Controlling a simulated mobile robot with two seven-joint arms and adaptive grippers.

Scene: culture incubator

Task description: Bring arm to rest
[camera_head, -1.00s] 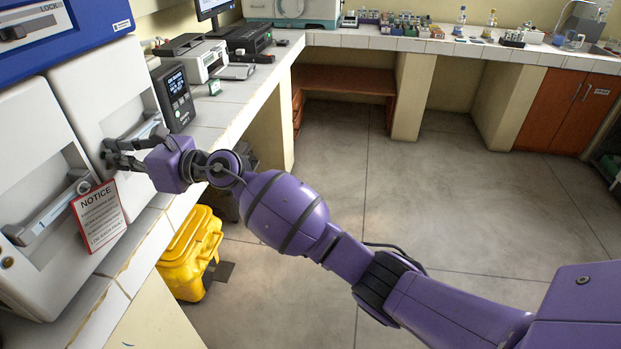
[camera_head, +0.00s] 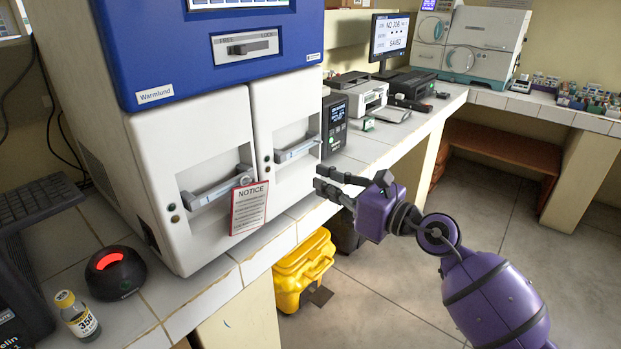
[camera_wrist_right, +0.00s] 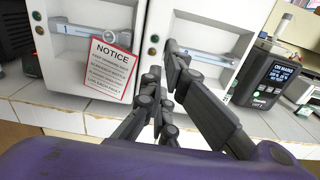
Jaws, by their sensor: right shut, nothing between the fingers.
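My right arm is purple and comes in from the lower right in the head view. Its dark gripper (camera_head: 330,183) is in front of the incubator's right door, near the right door handle (camera_head: 297,148), and looks apart from it. In the right wrist view the dark fingers (camera_wrist_right: 165,80) point at the doors, with nothing held. The white incubator (camera_head: 210,120) has a blue top section, and both of its lower doors look closed. A red-edged notice (camera_head: 249,208) hangs by the left door handle (camera_head: 216,188). My left gripper is not in view.
A yellow bin (camera_head: 302,270) stands on the floor below the counter edge. A small bottle (camera_head: 77,316) and a black device with a red light (camera_head: 115,272) are at the counter's left. A black display unit (camera_head: 334,124) stands right of the incubator. The floor at right is open.

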